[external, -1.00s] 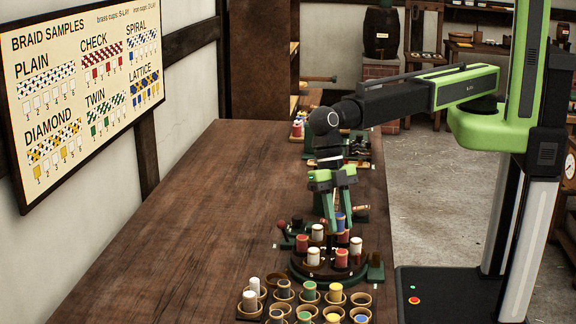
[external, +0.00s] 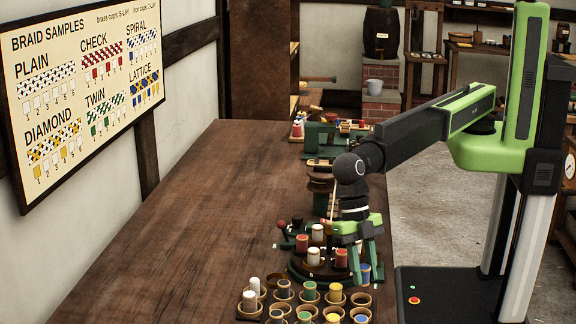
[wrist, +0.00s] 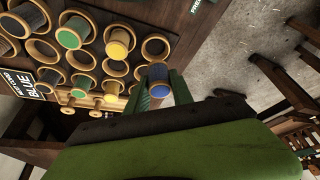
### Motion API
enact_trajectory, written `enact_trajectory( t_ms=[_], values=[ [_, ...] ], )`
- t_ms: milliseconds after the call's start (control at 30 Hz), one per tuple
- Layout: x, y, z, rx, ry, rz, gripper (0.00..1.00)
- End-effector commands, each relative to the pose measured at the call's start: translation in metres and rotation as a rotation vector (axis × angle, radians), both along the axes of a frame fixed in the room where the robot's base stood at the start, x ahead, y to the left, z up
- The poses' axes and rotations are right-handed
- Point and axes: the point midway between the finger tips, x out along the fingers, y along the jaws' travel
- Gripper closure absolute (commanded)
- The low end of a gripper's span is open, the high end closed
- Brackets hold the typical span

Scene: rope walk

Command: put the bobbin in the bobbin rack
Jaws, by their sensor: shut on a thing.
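A bobbin with blue thread (external: 364,273) is held between the fingers of my gripper (external: 368,264). In the wrist view the same bobbin (wrist: 159,91) shows its blue end between the green fingertips. The bobbin rack (external: 361,289) is at the near end of the bench, with rows of round cups, some holding white, grey, green, yellow and blue bobbins. It fills the upper left of the wrist view (wrist: 143,46), where the cup nearest the held bobbin looks empty. The bobbin is beside the rack's right back corner; its exact height over it is unclear.
A round dark carousel (external: 297,271) with red and white bobbins stands just behind the rack, partly hidden by my gripper. A label reading BLUE (wrist: 46,83) lies by the rack. The bench's left side (external: 180,220) is clear; its right edge is close to the bobbin.

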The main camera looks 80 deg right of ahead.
Motion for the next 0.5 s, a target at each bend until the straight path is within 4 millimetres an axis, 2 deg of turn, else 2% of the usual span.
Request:
enact_trajectory(
  t_ms=[233, 500],
  values=[
    [0.000, 0.000, -0.041, 0.000, 0.000, 0.000, 1.00],
    [0.000, -0.001, -0.039, 0.000, 0.000, 0.000, 1.00]
  ],
)
